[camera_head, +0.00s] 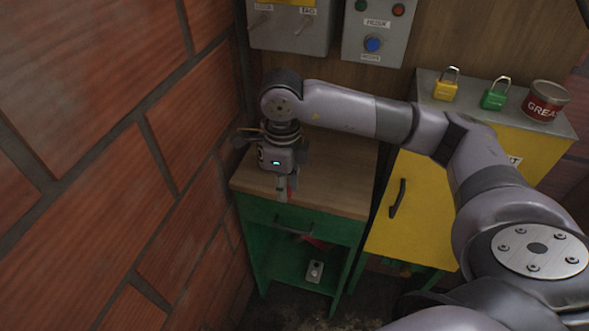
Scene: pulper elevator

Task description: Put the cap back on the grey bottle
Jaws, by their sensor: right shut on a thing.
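My right gripper (284,190) points down over the wooden top of the small green cabinet (330,180), near its front edge. It is shut on a small red thing (291,191) that shows at the fingertips; I cannot tell whether it is the cap. The fingers and the wrist hide most of it. I cannot make out the grey bottle; it may be hidden behind my right gripper. A small pale grey object (315,271) is on the cabinet's lower shelf, too small to identify. My left gripper is not in view.
A brick wall (110,150) stands close on the left. A yellow cabinet (425,215) on the right bears a yellow padlock (446,90), a green padlock (495,98) and a red grease can (546,100). Control boxes (374,30) hang behind. The wooden top's right side is clear.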

